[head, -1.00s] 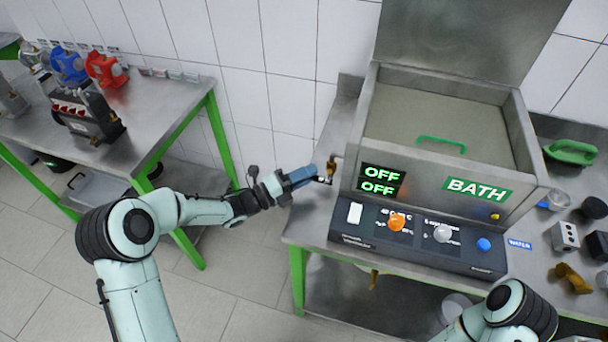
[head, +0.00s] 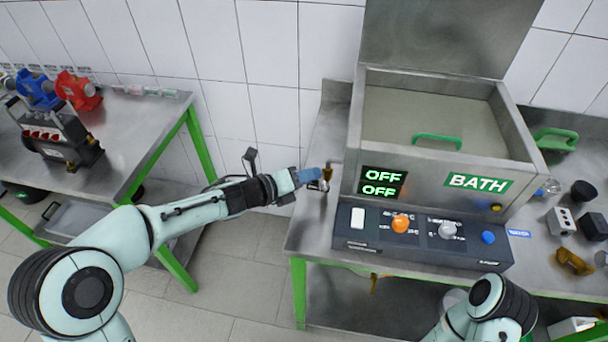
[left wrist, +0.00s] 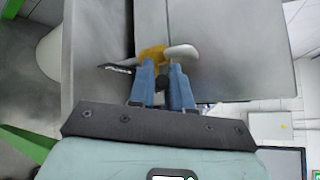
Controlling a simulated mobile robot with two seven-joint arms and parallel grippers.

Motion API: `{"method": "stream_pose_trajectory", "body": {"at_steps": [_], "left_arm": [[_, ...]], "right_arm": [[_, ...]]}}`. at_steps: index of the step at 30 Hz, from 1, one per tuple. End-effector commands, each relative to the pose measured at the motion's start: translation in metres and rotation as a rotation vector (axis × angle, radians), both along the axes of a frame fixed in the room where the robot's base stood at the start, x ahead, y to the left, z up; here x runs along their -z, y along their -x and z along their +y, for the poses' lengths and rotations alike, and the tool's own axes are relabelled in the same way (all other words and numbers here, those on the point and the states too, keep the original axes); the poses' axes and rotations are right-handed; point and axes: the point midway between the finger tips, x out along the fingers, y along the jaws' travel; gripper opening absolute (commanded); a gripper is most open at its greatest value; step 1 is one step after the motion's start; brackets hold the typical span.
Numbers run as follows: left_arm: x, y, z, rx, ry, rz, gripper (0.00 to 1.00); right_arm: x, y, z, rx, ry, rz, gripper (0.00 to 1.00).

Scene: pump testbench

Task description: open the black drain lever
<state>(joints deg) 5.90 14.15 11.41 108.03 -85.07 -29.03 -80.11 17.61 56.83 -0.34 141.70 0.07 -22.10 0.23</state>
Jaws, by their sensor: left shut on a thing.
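The bath tank's brass drain valve (head: 327,172) sits at the tank's lower left side, with a pale metal spout beside it. My left gripper (head: 308,175), with blue fingers, is at this valve. In the left wrist view the two fingers (left wrist: 161,72) are close together, just below the brass valve body (left wrist: 151,55) and the pale spout (left wrist: 183,50). They are shut on the black drain lever (left wrist: 163,83), of which a small dark part shows between them. The fingers hide the rest. My right gripper is out of view; only part of its arm shows at the lower right.
The bath (head: 354,130) stands on a steel bench, its control panel (head: 345,240) in front and both displays reading OFF. Loose parts lie on the bench's right. Another green-legged table (head: 150,120) stands at left, with open floor between the tables.

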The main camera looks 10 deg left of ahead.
Motion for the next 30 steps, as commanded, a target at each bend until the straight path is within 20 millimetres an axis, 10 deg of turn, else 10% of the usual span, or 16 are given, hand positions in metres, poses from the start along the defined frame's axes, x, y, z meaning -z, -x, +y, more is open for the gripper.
{"method": "stream_pose_trajectory", "body": {"at_steps": [30], "left_arm": [[-0.025,0.000,-0.031,0.003,-0.676,-0.027,0.00]], "right_arm": [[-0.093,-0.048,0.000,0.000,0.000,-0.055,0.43]]}}
